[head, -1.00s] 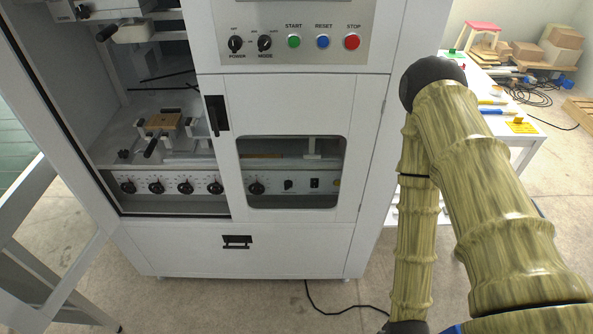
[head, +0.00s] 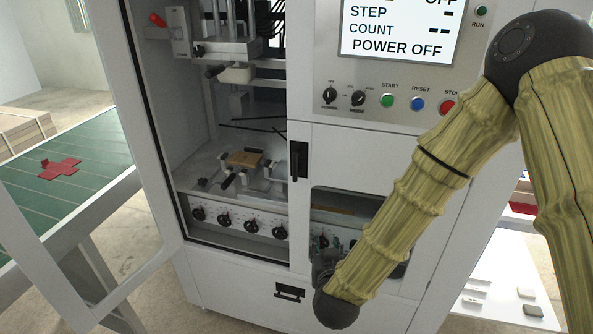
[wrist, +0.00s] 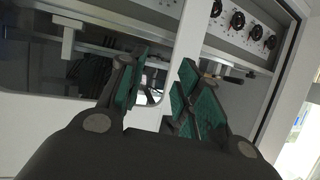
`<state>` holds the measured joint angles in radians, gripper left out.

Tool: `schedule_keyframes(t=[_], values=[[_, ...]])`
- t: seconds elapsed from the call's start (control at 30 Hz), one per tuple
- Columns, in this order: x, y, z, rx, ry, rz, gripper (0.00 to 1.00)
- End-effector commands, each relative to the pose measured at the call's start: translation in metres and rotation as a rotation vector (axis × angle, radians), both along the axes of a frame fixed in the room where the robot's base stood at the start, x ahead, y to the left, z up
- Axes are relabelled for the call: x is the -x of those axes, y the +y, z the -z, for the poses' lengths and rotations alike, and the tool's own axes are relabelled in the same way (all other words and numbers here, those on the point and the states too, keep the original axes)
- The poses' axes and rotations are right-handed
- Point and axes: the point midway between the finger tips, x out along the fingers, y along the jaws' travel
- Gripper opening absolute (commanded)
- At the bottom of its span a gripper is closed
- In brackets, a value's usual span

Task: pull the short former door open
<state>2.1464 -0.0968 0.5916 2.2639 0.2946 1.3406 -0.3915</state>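The short door (head: 390,160) is the white lower right door of the former, with a rounded window. It looks closed. Its black upright handle (head: 299,160) is near its upper left edge. My gripper (head: 322,250) is in front of the door's lower left part, below the handle and apart from it; my arm covers much of the window. In the wrist view my gripper (wrist: 163,85) has its green-padded fingers apart and nothing between them. The door's white edge strip (wrist: 187,40) shows beyond the fingers; the handle cannot be made out there.
The tall left door (head: 150,130) of the former stands open, showing knobs (head: 240,222) and a fixture inside. A green table (head: 85,185) with a red cross-shaped blank is at left. A drawer handle (head: 290,292) is below. The control panel (head: 400,75) is above the short door.

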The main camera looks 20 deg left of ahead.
Motion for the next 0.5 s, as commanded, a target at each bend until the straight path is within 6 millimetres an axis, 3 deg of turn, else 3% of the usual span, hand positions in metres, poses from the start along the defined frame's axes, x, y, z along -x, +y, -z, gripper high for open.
schedule_keyframes(t=[0.03, 0.1, 0.2, 0.33, 0.5], values=[[-0.008, 0.023, -0.032, -0.013, -0.081, -0.001, 0.34], [-0.013, 0.046, -0.073, -0.024, -0.177, 0.006, 0.34], [-0.014, 0.071, -0.119, -0.039, -0.280, 0.020, 0.34], [-0.011, 0.089, -0.154, -0.048, -0.355, 0.035, 0.34], [-0.014, 0.096, -0.168, -0.050, -0.381, 0.041, 0.34]])
